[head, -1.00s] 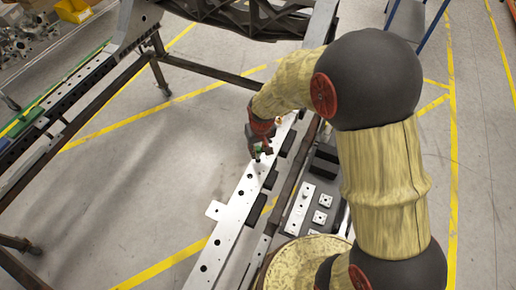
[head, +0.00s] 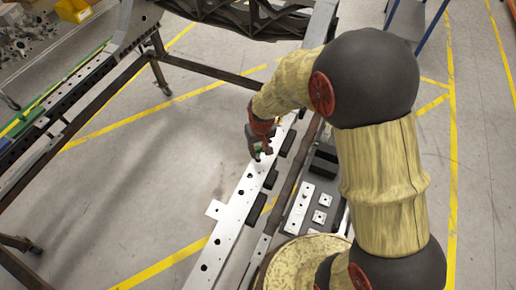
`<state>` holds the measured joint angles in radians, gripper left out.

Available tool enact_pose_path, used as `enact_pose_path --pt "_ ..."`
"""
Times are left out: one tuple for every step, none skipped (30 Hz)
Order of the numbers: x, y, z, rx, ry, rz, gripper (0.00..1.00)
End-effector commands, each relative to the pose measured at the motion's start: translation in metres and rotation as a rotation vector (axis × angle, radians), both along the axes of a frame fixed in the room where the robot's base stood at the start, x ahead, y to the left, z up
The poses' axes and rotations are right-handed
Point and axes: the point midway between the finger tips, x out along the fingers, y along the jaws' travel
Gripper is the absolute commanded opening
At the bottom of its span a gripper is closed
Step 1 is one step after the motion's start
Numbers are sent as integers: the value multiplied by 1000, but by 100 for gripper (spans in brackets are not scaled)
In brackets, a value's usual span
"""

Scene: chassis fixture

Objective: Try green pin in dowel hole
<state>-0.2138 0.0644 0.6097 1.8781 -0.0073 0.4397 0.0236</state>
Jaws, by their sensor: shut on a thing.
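My gripper (head: 259,155) is at the upper part of the silver rail (head: 228,227), seen from above and behind. A small bit of the green pin (head: 258,149) shows between its fingers, and the gripper is shut on it. The rail has several dark round holes along its top face. The pin's lower end is hidden, so I cannot tell whether it is in a hole, touching the rail or just above it.
A tray with a white plate (head: 301,207) and small square blocks (head: 320,216) lies right of the rail. My arm covers the right side. A dark frame (head: 250,15) stands at the top. A yellow bin (head: 74,10) is at the upper left. Open floor lies left.

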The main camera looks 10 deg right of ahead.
Motion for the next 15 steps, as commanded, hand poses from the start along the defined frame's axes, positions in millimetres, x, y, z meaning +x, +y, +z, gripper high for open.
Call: enact_pose_path --pt "0 0 0 0 0 0 0" --pt "0 0 0 0 0 0 0" --pt "0 0 0 0 0 0 0" --pt "0 0 -1 0 0 0 0" --pt "0 0 -1 0 0 0 0" --pt "0 0 -2 0 0 0 0" --pt "0 0 -3 0 0 0 0" --pt "0 0 -4 0 0 0 0" --pt "0 0 -5 0 0 0 0" --pt "0 0 -6 0 0 0 0" --pt "0 0 -6 0 0 0 0" --pt "0 0 -8 0 0 0 0" --pt "0 0 -8 0 0 0 0" --pt "0 0 -9 0 0 0 0" --pt "0 0 -10 0 0 0 0"
